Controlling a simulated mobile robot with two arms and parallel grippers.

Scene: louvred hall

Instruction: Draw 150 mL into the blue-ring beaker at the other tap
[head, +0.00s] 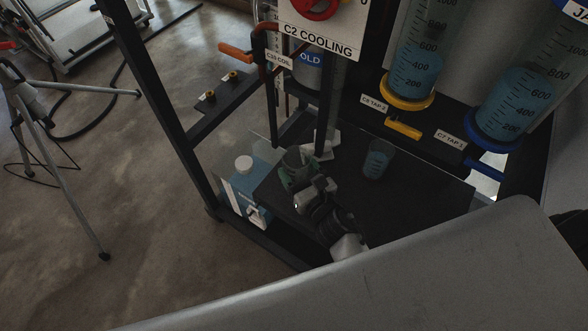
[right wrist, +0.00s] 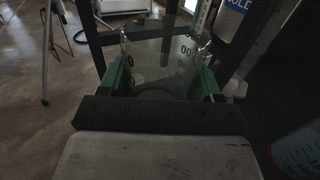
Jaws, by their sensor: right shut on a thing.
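My right gripper (head: 297,172), with green fingers, is shut on a clear beaker with dark graduation marks, which shows between the fingers in the right wrist view (right wrist: 160,62). I cannot make out a ring colour on it or any liquid in it. Another beaker (head: 377,160) with some blue liquid stands on the black shelf (head: 415,205), right of the gripper. The yellow-ringed cylinder (head: 412,75) has a yellow tap handle (head: 404,129), labelled C6 TAP-2. The blue-ringed cylinder (head: 508,105) has a blue handle (head: 484,146), labelled C7 TAP-1. Both cylinders hold blue liquid. My left gripper is out of view.
Dark frame posts (head: 160,90) stand left of the shelf. A C2 COOLING panel (head: 318,42) and an orange-handled valve (head: 236,52) are above. A tripod (head: 50,150) stands on the floor at left.

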